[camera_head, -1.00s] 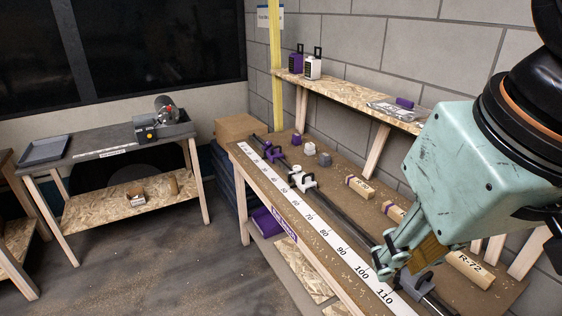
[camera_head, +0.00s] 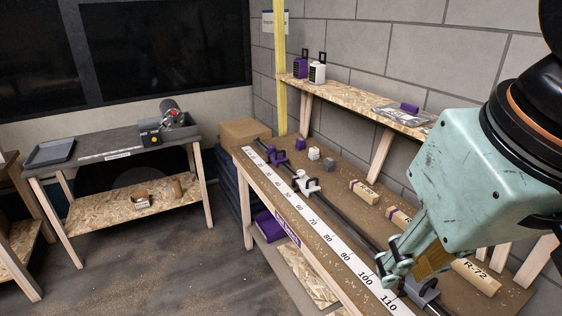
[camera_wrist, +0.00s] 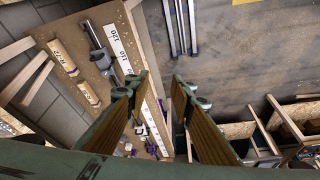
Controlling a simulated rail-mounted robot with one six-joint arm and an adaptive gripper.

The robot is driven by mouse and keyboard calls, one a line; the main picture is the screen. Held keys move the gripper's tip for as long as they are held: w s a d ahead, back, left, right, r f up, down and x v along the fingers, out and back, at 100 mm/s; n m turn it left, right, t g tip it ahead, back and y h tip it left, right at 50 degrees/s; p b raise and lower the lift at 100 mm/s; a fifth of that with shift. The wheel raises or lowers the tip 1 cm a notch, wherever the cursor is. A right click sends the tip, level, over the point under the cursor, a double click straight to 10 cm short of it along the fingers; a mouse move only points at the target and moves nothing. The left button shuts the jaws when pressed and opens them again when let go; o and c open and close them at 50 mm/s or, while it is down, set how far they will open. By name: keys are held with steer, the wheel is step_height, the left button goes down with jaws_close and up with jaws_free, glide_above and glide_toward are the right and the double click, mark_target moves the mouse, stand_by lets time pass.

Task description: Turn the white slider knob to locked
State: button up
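The white slider (camera_head: 306,184) with its dark knob sits on the dark rail along the bench, near the ruler's middle part. How its knob is turned is too small to tell. A purple slider (camera_head: 277,156) sits farther along the rail, and a grey slider (camera_head: 424,289) is at the near end. My gripper (camera_head: 394,268) is beside the grey slider in the head view, well short of the white slider. In the wrist view my gripper (camera_wrist: 162,90) has its two fingers wide apart with nothing between them. The grey slider (camera_wrist: 99,58) also shows there, left of the fingers.
A ruler strip (camera_head: 328,238) runs along the bench's front edge. Wooden blocks, one marked R-72 (camera_head: 476,277), lie behind the rail. A shelf (camera_head: 345,96) with purple and white containers stands above. A side table (camera_head: 110,150) stands at the left; the floor between is open.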

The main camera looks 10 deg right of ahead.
steer(key=o, duration=0.4)
steer(key=shift+w, duration=0.1)
steer(key=w+d+r+m+p, duration=0.1)
steer(key=w+r, duration=0.2)
steer(key=w, duration=0.7)
steer(key=w+r+p, duration=0.1)
steer(key=w+r, duration=0.2)
steer(key=w, duration=0.7)
steer(key=m+h+p, duration=0.2)
steer(key=m+p, duration=0.2)
steer(key=p, duration=0.1)
glide_above(301, 172)
steer(key=s+a, duration=0.2)
steer(key=s, duration=0.3)
steer(key=shift+a+f, duration=0.2)
steer(key=shift+f, duration=13.65)
steer(key=shift+f, duration=0.1)
steer(key=shift+x, duration=6.75)
